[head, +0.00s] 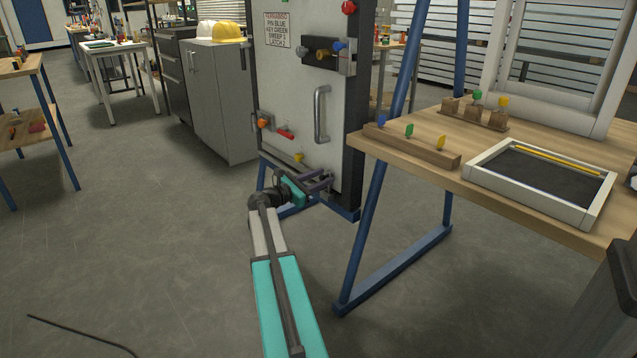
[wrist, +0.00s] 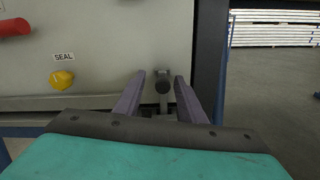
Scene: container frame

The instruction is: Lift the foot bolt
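The foot bolt (wrist: 162,86), a dark round knob on a grey upright bar, is at the bottom of the pale door near its right edge. In the wrist view it shows between the two purple-grey fingers of my gripper (wrist: 161,78). The fingers are apart, with a visible gap on each side of the knob; I cannot tell how far they reach past it. In the head view my gripper (head: 326,182) is at the door's lower right corner and hides the bolt.
The door (head: 290,90) carries a grey handle (head: 321,114), a red lever (head: 285,134) and a yellow knob (wrist: 62,79) under a SEAL label. A workbench (head: 400,150) with blue legs stands close on the right.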

